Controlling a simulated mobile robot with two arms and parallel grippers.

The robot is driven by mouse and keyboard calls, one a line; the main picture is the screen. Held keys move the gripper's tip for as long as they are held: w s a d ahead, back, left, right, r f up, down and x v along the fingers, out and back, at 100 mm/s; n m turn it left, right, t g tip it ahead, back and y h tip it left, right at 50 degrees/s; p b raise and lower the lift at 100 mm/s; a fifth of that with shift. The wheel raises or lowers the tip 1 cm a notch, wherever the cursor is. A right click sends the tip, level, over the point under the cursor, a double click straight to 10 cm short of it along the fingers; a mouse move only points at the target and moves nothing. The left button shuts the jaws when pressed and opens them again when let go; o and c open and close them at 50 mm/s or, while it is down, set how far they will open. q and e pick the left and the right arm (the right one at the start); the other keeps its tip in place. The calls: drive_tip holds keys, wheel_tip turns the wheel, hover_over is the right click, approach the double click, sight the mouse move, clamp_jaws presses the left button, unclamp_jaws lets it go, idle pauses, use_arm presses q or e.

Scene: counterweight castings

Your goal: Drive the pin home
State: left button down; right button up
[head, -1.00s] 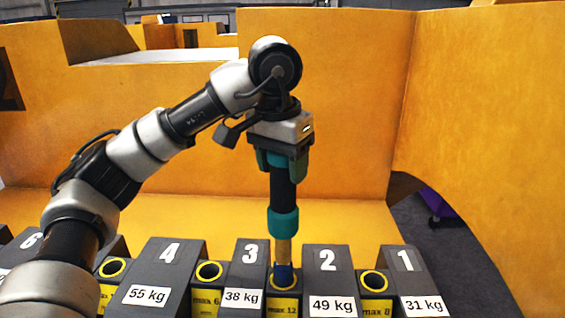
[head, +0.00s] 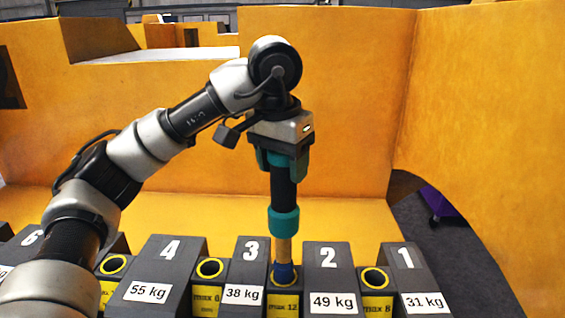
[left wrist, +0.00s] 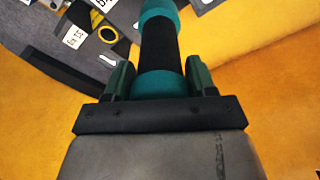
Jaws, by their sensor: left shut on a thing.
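My left gripper (head: 283,157) is shut on a tool with a black handle (head: 283,188) and teal bands, held upright. The left wrist view shows the handle (left wrist: 160,45) between the gripper's jaws (left wrist: 160,82). A brass-coloured rod (head: 284,248) runs down from the handle to a blue pin (head: 285,273). The pin stands in the yellow socket block (head: 283,301) marked max 12, between weights 3 (head: 246,272) and 2 (head: 328,272). How deep the pin sits, and the exact contact under the rod, I cannot tell. My right gripper is not in view.
Other grey weights, such as 4 (head: 168,262) and 1 (head: 406,270), stand in the same row. Open yellow sockets (head: 210,268) (head: 375,278) lie between them. High orange walls (head: 350,100) rise behind and to the right (head: 490,130).

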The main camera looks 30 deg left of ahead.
use_arm(q)
drive_tip(key=shift+w+f, duration=0.25)
drive_tip(key=shift+f, duration=0.3)
drive_tip(key=shift+f+b, duration=0.15)
drive_tip(key=shift+b, duration=0.15)
idle(0.3)
drive_tip(key=shift+f, duration=0.1)
